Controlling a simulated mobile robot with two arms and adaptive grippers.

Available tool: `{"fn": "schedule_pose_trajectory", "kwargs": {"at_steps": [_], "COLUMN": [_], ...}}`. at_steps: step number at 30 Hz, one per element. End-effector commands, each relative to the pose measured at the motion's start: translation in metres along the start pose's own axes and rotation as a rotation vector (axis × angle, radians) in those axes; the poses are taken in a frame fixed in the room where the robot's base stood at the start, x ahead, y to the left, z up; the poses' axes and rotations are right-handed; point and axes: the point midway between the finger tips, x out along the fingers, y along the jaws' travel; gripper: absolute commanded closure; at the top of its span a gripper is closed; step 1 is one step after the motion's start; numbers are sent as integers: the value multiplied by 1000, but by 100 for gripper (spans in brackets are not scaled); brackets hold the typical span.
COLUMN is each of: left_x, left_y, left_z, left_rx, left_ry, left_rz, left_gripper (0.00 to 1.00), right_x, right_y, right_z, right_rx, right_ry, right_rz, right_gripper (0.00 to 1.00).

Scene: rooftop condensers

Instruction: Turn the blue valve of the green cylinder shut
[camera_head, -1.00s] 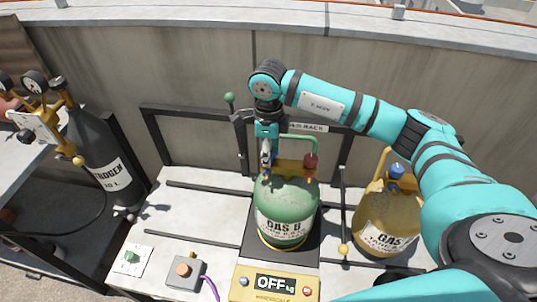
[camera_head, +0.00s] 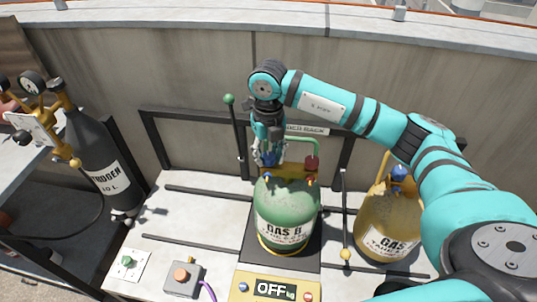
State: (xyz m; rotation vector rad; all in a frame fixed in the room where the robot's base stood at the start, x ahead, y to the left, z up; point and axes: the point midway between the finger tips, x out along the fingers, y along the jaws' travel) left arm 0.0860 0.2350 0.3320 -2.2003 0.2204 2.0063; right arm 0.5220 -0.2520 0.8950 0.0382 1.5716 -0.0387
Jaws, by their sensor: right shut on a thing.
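The green cylinder (camera_head: 285,215), labelled GAS B, stands upright on a scale platform in the middle of the bench. Its blue valve (camera_head: 267,160) is at the top left, mostly covered by my gripper. Its red valve (camera_head: 312,164) is at the top right and is clear of the gripper. My right gripper (camera_head: 268,158) points down from above and is shut on the blue valve. The valve's exact turn angle is hidden. My left gripper is not in view.
A yellow cylinder (camera_head: 388,225) with a blue valve stands to the right. A lever with a green ball (camera_head: 229,99) rises behind the gripper. The scale display (camera_head: 275,289) reads OFF. A dark gas cylinder (camera_head: 100,160) stands at left. The bench left of the scale is partly clear.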

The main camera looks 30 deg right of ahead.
Motion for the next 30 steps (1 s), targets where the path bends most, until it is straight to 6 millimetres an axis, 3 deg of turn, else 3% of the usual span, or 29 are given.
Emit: {"fn": "schedule_pose_trajectory", "kwargs": {"at_steps": [12, 30], "left_x": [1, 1], "left_y": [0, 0], "left_z": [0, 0], "left_rx": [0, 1], "left_ry": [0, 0], "left_rz": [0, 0], "left_gripper": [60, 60], "right_x": [-2, -2], "right_y": [0, 0], "right_z": [1, 2], "right_rx": [250, 312], "right_ry": [-5, -6], "right_rz": [2, 2], "right_gripper": [98, 98]}}
